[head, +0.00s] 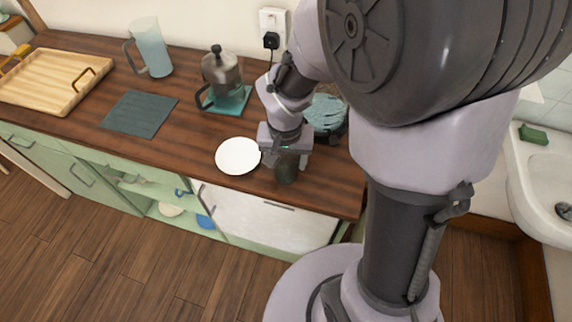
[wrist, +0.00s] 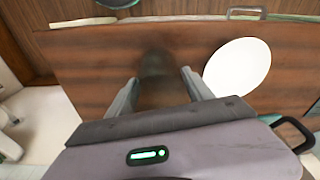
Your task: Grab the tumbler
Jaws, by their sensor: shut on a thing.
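The tumbler (head: 287,171) is a dark, smoky, see-through cup at the front part of the wooden counter. My gripper (head: 286,162) reaches down over it with one finger on each side, shut on it. In the wrist view the tumbler (wrist: 154,72) is a dark, blurry shape between the two fingers of my gripper (wrist: 157,82). Its upper part is partly hidden by my gripper in the head view. I cannot tell whether its base touches the counter.
A white plate (head: 238,156) lies close left of the tumbler. Farther left are a dark mat (head: 140,114), a pitcher (head: 152,50) and a wooden tray (head: 50,78). The counter's front edge is near.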

